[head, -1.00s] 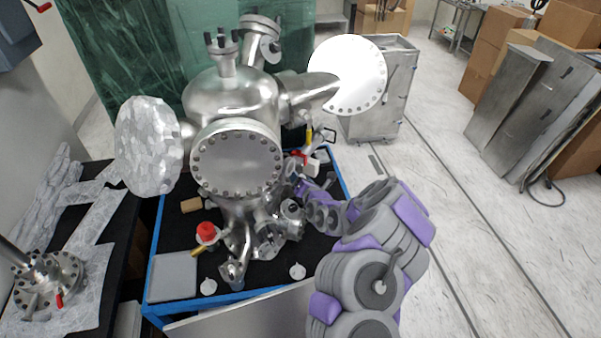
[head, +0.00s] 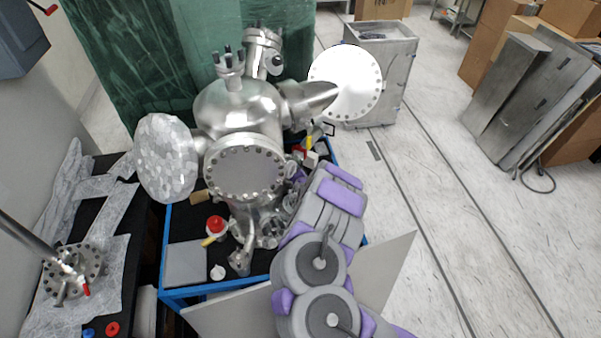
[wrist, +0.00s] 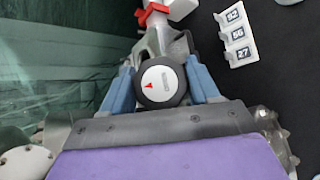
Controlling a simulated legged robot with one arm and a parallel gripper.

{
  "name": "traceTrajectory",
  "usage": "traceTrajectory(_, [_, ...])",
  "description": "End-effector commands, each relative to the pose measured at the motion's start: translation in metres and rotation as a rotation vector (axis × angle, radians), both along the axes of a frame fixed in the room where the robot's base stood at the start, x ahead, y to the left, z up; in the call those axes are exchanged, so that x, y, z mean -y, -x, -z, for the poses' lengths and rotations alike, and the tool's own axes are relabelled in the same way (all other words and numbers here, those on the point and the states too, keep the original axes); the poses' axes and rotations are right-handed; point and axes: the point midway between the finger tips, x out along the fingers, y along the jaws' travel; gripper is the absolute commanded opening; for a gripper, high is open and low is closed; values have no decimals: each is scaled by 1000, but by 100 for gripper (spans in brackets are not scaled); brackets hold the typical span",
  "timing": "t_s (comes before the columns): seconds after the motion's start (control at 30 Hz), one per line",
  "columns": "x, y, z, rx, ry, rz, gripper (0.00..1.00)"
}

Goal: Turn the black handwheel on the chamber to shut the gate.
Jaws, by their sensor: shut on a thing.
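The black handwheel (wrist: 145,97) shows in the wrist view as a round black knob with a white face and a small red arrow. My gripper (wrist: 160,70) has its two blue fingers on either side of the handwheel and is shut on it. The steel chamber (head: 238,108) stands in the middle of the head view, with a round bolted front flange (head: 245,172). In the head view my arm reaches to the chamber's lower right side and hides the handwheel and the fingers. The gate itself cannot be made out.
A blue-edged cart (head: 205,292) with a black top carries the chamber. A white numbered block (wrist: 236,38) lies near the fingers in the wrist view. A red-capped part (head: 215,224) stands at the chamber's lower left.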

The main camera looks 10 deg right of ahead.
Motion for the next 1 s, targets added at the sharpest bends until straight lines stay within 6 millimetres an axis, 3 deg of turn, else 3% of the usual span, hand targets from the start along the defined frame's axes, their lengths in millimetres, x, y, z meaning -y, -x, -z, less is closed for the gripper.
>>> traceTrajectory(0.03, [3,-4,-7,15,3,6,30])
traceTrajectory(0.4, [3,-4,-6,13,2,10,30])
traceTrajectory(0.43, [4,-4,-6,13,2,10,61])
traceTrajectory(0.6, [3,-3,-4,8,1,8,78])
traceTrajectory(0.67, [2,-3,-3,6,0,7,82])
traceTrajectory(1.0, [-1,-1,0,8,4,-3,82])
